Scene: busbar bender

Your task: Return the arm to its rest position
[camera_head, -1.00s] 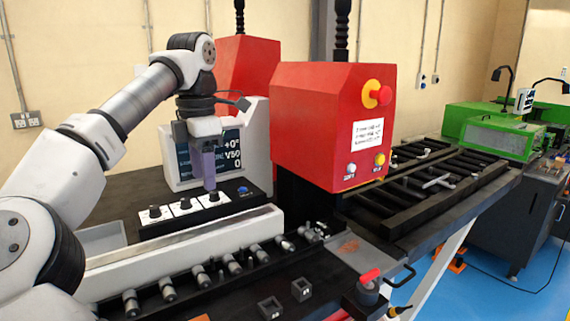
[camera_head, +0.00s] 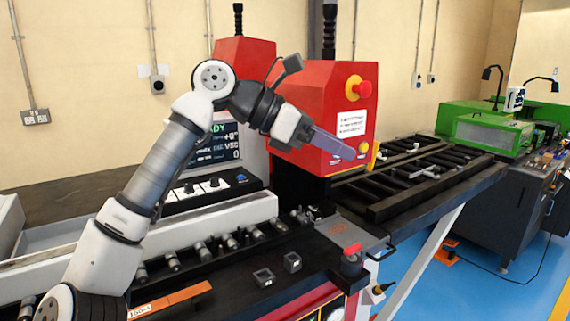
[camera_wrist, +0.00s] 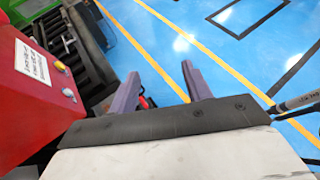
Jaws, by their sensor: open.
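My gripper (camera_head: 338,147) is raised in front of the red bender housing (camera_head: 305,88) in the head view, its purple fingers pointing right. In the wrist view my gripper (camera_wrist: 157,88) shows two purple fingers spread apart with nothing between them. The arm is bent, with its elbow high. The fingertips overlap the housing's lower right face in the picture; I cannot tell the exact gap to it.
The housing carries a red emergency button (camera_head: 362,89). The black control panel (camera_head: 210,190) and screen stand behind my arm. A red-topped handle (camera_head: 353,250) is at the front edge. A green machine (camera_head: 492,133) stands far right. Blue floor (camera_wrist: 215,55) lies open beyond the fingers.

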